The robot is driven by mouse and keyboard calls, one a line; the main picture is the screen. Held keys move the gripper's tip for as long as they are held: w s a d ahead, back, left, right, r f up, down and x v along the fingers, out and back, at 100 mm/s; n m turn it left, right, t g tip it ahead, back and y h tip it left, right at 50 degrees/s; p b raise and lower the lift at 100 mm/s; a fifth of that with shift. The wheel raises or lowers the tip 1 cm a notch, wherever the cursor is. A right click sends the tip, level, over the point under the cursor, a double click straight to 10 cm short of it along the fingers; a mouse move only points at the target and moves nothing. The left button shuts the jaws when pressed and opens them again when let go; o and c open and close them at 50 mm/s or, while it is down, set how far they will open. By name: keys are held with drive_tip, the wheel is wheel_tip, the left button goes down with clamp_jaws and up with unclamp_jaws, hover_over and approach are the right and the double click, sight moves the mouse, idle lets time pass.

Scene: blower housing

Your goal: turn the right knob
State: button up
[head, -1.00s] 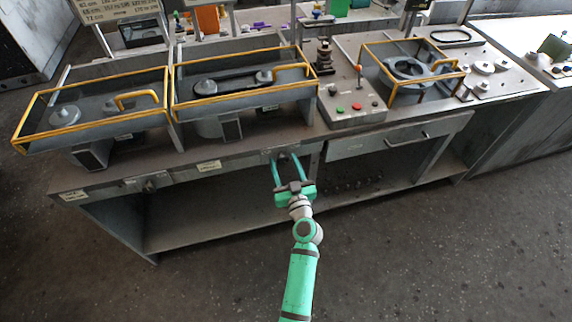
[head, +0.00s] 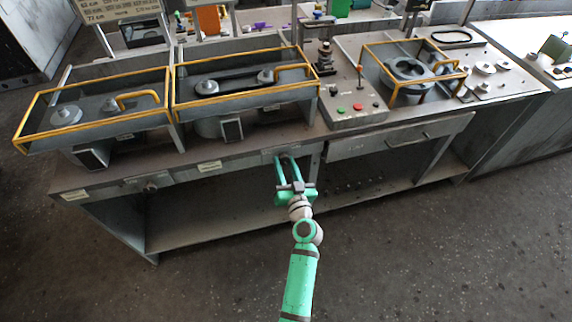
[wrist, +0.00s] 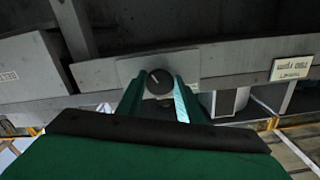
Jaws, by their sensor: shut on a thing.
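The right knob (wrist: 158,82) is a small dark round dial with a light pointer mark, set on a grey plate on the bench's front rail. In the head view it is mostly hidden by the fingertips. My gripper (head: 285,158) reaches up to it from below, its two green fingers on either side of the knob and closed on it. The wrist view shows the same gripper (wrist: 160,88) with the fingers around the knob. The pointer mark is tilted to the upper left in the wrist view. The left knob (head: 150,187) is on the same rail, farther left.
Two yellow-framed guarded trays (head: 240,92) stand on the bench top above the rail. A control box (head: 350,107) with red and green buttons is to their right. A drawer (head: 400,137) is right of my gripper. The floor in front is clear.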

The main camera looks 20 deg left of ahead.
drive_tip(key=shift+d+m, duration=0.15)
drive_tip(key=shift+m, duration=1)
drive_tip(key=shift+d+m, duration=0.15)
drive_tip(key=shift+m, duration=1)
drive_tip(key=o, duration=1)
drive_tip(key=shift+o, duration=0.3)
drive_tip(key=shift+a, duration=0.1)
drive_tip(key=v, duration=1)
drive_tip(key=shift+s+d, duration=0.25)
drive_tip(key=shift+s, duration=0.1)
